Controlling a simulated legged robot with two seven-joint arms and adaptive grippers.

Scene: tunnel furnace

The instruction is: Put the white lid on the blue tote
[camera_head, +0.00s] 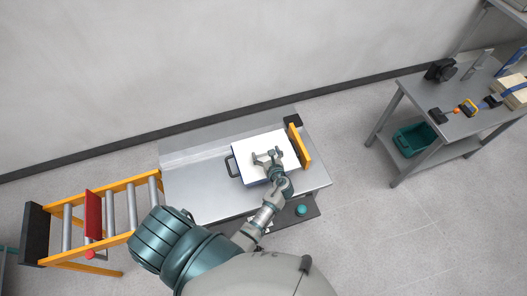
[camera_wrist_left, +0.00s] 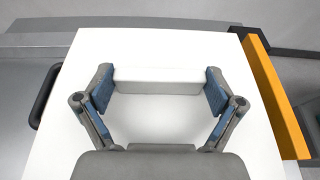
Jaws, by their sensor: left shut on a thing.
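The white lid (camera_head: 249,147) is a flat white panel over the middle of the metal table. In the left wrist view the lid (camera_wrist_left: 160,42) fills most of the picture, with a raised white grip block (camera_wrist_left: 157,80) on top. My left gripper (camera_head: 268,158) is above the lid, with its two blue-padded fingers (camera_wrist_left: 160,88) shut on the ends of that block. The blue tote is almost wholly hidden under the lid; a dark handle (camera_head: 231,166) sticks out at the left. I cannot tell if the lid is fully seated. My right gripper is not in view.
A metal table (camera_head: 200,190) carries the lid. A yellow-orange upright bar (camera_head: 300,147) stands close to the lid's right side. A roller conveyor with orange rails (camera_head: 120,188) joins at the left. A grey workbench (camera_head: 440,140) with tools and a teal bin (camera_head: 415,139) stands at the right.

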